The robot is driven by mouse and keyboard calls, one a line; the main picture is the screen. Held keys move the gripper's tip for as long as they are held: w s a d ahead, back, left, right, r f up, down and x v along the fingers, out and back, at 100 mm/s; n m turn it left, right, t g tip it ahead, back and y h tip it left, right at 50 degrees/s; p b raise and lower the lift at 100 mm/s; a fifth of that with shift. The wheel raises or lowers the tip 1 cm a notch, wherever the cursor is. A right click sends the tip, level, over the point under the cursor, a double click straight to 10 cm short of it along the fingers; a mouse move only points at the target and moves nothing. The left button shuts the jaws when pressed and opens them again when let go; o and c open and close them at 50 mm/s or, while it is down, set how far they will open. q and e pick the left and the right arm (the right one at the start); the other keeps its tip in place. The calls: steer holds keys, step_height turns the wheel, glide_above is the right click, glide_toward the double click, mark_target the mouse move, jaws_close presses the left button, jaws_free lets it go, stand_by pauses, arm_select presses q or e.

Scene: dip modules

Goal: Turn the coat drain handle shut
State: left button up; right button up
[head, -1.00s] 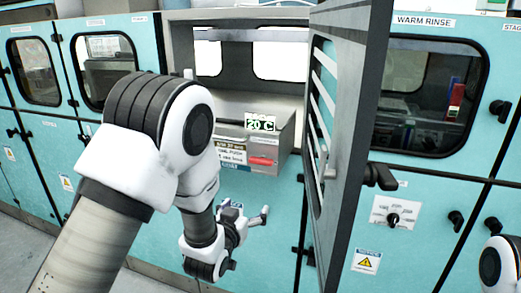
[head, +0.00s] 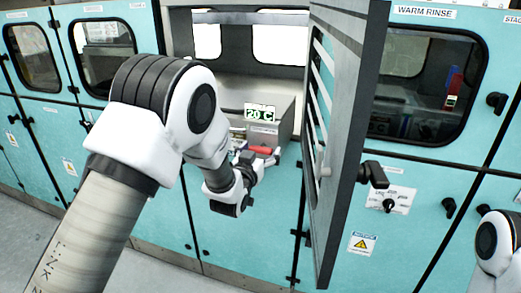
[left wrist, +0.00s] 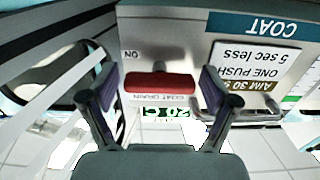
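The red coat drain handle (head: 265,150) is on the front of the grey module box, below the green 20 C display (head: 259,112). In the left wrist view the handle (left wrist: 160,86) lies crosswise near the centre, with a COAT DRAIN label beside it. My left gripper (head: 257,167) is right by the handle in the head view, partly covering the box front. In the left wrist view its two dark fingers are spread, one beyond each end of the handle, with gaps showing. My right gripper is out of view; only part of my right arm shows at the right edge.
An open louvred door (head: 345,150) stands just right of the box and my left gripper. A black knob (head: 374,174) sticks out beyond it. A white sign (left wrist: 250,72) is beside the handle in the left wrist view. Teal cabinet fronts (head: 240,230) lie below.

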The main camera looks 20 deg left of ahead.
arm_select(q)
steer(key=c, duration=0.7)
steer(key=m+b, duration=0.3)
steer(key=shift+f, duration=0.1)
steer(key=m+b, duration=0.2)
steer(key=m, duration=0.1)
steer(key=shift+m+b, duration=0.4)
steer(key=m+b, duration=0.4)
steer(key=m, duration=0.2)
steer(key=m+b, duration=0.2)
steer(key=m, duration=0.3)
steer(key=shift+r, duration=0.2)
